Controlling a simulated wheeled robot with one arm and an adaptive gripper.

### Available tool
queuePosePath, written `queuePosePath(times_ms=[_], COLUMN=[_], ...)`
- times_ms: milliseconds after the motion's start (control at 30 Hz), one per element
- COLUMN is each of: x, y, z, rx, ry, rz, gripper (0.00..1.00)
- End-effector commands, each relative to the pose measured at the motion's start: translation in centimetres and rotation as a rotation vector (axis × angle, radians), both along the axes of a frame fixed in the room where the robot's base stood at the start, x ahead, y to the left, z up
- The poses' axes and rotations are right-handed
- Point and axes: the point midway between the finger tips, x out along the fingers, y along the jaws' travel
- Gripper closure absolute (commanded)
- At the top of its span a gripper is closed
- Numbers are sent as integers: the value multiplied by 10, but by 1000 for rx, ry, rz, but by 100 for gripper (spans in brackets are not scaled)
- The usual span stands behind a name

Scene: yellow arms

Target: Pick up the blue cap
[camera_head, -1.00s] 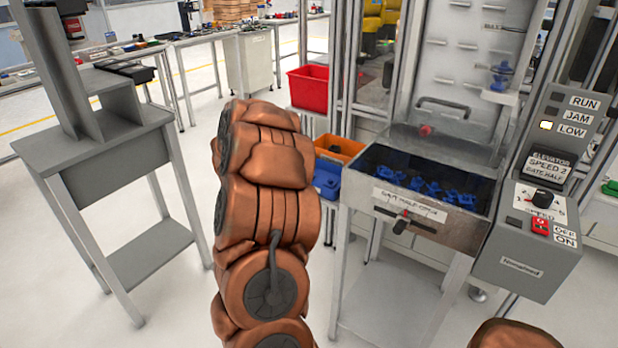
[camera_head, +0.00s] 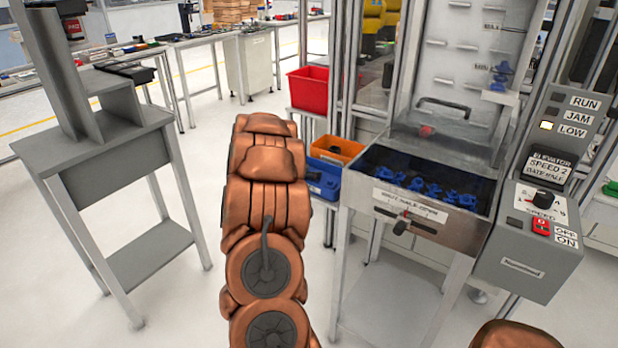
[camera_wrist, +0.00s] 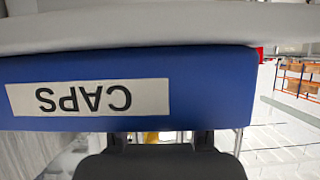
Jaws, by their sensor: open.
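No single blue cap can be made out for certain. In the wrist view a blue bin (camera_wrist: 205,75) with a white label reading CAPS, upside down in the picture, fills the middle. The inside of this bin is hidden. My gripper (camera_wrist: 160,138) shows as a dark shape at the bottom, facing the labelled wall; it is open, with nothing seen between the fingers. In the head view a blue bin (camera_head: 326,183) stands just right of my arm, partly hidden by it. My gripper is hidden there behind my arm.
An orange bin (camera_head: 337,149) stands behind the blue bin, a red bin (camera_head: 308,90) above. A metal hopper (camera_head: 450,227) with several blue parts (camera_head: 433,189) and a control box (camera_head: 535,240) stand right. A grey table (camera_head: 95,140) stands left, with clear floor between.

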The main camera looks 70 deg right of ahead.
Motion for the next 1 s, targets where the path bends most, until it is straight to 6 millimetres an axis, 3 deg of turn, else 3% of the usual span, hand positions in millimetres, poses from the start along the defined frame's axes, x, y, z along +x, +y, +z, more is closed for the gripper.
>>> queuePosePath(times_ms=[233, 500, 800, 1000], x=[0, 0, 0, 0], y=[-2, -2, -2, -2], z=[-1, -1, 2, 29], rx=[0, 0, 0, -2], ry=[-1, -1, -1, -3], rz=[0, 0, 0, -2], gripper=[50, 77, 77, 77])
